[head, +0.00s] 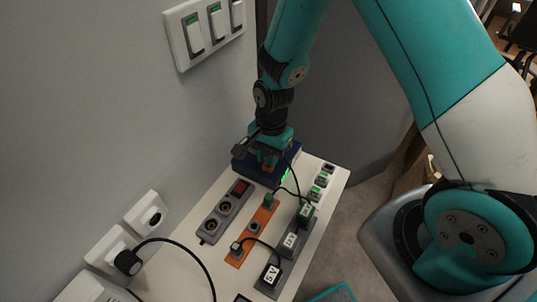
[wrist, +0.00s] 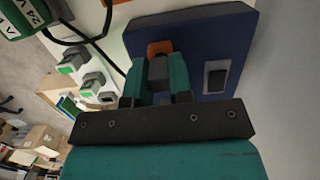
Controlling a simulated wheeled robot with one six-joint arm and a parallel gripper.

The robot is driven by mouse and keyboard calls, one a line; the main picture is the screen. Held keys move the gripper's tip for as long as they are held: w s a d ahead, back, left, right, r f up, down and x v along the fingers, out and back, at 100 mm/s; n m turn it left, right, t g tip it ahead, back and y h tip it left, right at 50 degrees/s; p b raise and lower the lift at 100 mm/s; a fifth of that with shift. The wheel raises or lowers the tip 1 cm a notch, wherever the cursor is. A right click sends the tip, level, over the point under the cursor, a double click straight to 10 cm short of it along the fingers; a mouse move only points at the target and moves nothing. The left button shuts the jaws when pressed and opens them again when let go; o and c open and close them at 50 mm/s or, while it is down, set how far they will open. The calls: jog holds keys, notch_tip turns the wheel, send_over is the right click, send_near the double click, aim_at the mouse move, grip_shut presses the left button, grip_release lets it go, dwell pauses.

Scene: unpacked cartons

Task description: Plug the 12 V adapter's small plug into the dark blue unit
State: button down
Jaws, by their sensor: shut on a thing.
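The dark blue unit (head: 240,163) stands at the far end of the white table, with a green light on its side. Its blue face fills much of the wrist view (wrist: 238,45). My gripper (head: 269,160) is over this unit, its teal fingers (wrist: 160,78) shut on a small grey plug (wrist: 157,68). The plug's tip is at an orange part (wrist: 158,47) on the blue face; whether it is seated is hidden. The 12 V adapter (head: 291,240) sits between the 24 V (head: 306,212) and 5 V (head: 271,275) adapters. Black cables run up toward my gripper.
An orange strip (head: 249,238) holds other small plugs, one of them green (head: 268,200). A grey power strip (head: 222,212) lies left of it. Small green-marked switches (head: 320,181) line the right edge. A black rocker (wrist: 216,77) is on the unit. The wall is close on the left.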

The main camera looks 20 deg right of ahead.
jog(key=shift+f, duration=0.35)
dwell(0.3)
jog(key=c, duration=0.9)
grip_release()
jog(key=shift+c, duration=0.2)
notch_tip(320, 180, up, 17)
jog(key=w+d+b, duration=0.1)
jog(key=shift+w+d+r, duration=0.15)
jog(key=shift+d, duration=0.2)
